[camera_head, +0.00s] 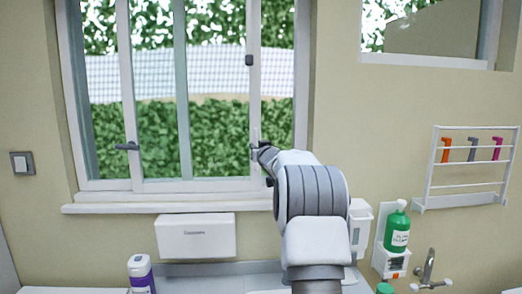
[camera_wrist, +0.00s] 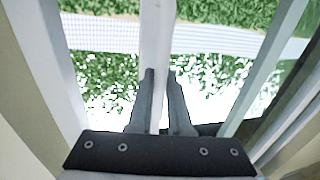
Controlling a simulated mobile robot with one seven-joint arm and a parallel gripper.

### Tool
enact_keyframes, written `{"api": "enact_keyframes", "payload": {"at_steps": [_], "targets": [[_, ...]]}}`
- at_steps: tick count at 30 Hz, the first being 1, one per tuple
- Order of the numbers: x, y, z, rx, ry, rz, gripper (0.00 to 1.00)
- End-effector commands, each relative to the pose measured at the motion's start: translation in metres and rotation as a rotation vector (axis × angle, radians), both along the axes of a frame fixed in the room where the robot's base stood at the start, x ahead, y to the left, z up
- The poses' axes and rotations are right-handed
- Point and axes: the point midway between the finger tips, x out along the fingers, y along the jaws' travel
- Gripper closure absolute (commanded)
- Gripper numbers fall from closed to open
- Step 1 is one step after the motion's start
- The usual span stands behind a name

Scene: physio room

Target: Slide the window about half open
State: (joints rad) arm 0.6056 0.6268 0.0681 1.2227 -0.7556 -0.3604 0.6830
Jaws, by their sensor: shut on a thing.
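The window (camera_head: 253,100) fills the upper left of the head view, with white upright frame bars and a hedge and white fence outside. Its front pane spans from a left upright with a dark handle to the right upright. My gripper (camera_head: 259,152) is at the lower part of that right upright, mostly hidden behind my wrist. In the wrist view the two dark fingers of my gripper (camera_wrist: 161,105) are on either side of a white upright bar (camera_wrist: 157,45), shut on it. A strip of garden shows right of this upright; I cannot tell whether glass covers it.
The white sill (camera_head: 130,207) runs below the window. A white dispenser (camera_head: 196,236) hangs under it. A green bottle (camera_head: 397,228), a tap (camera_head: 428,270) and a wall rack (camera_head: 462,170) are at right. A purple-white bottle (camera_head: 141,274) stands low left.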

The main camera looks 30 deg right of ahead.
Motion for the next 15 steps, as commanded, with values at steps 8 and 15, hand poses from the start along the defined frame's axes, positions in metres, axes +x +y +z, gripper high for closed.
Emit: {"api": "enact_keyframes", "payload": {"at_steps": [8,15], "targets": [[-0.0004,-0.001,-0.0003,0.0,0.001,-0.002,0.7],[-0.0006,-0.0012,0.0,0.0,0.001,-0.002,0.7]]}}
